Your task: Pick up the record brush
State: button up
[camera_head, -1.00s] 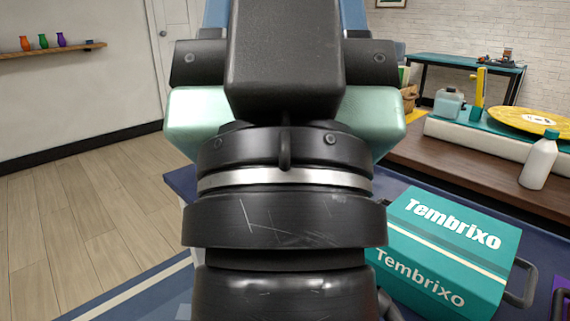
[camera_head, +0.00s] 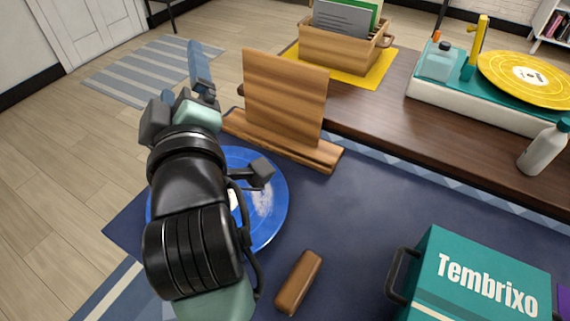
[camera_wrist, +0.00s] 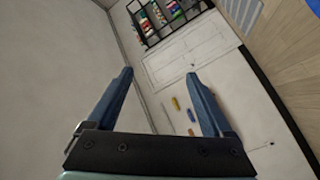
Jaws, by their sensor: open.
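The record brush (camera_head: 298,282), a brown wooden-looking block, lies on the dark blue mat (camera_head: 345,222) at the lower middle of the head view. Nothing covers it there, and it does not show in the wrist view. My gripper (camera_head: 200,68) is up and left of the brush, well apart from it, and points away toward the far side. In the wrist view its two blue fingers (camera_wrist: 160,75) are spread with nothing between them. They face a far wall and door.
A blue record (camera_head: 266,205) lies partly hidden beneath my arm. A wooden stand (camera_head: 285,95) is behind it. A teal Tembrixo case (camera_head: 480,270) stands right of the brush. A white bottle (camera_head: 543,148) and a turntable with a yellow record (camera_head: 525,75) are farther right.

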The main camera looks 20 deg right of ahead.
notch_tip(320, 180, down, 4)
jog(key=d+n+g+p, duration=0.1)
jog(key=n+g+p, duration=0.3)
jog(key=p, duration=0.2)
jog(key=n+g+h+p, duration=0.2)
jog(key=n+g+p, duration=0.95)
jog(key=p, duration=0.55)
send_near(300, 276)
jog(key=shift+n, duration=0.35)
jog(key=x, duration=0.3)
jog(key=b+x, duration=0.1)
jog(key=shift+w+d, duration=0.25)
jog(key=shift+w, duration=0.05)
jog(key=shift+s+b+x, duration=0.15)
jog(key=shift+b+x, duration=0.05)
jog(key=shift+x, duration=1.3)
jog(key=shift+s+b+x, duration=0.15)
jog(key=shift+b+x, duration=0.05)
jog(key=shift+x, duration=1.35)
jog(key=shift+a+f, duration=0.1)
jog(key=shift+f, duration=0.25)
grip_shut()
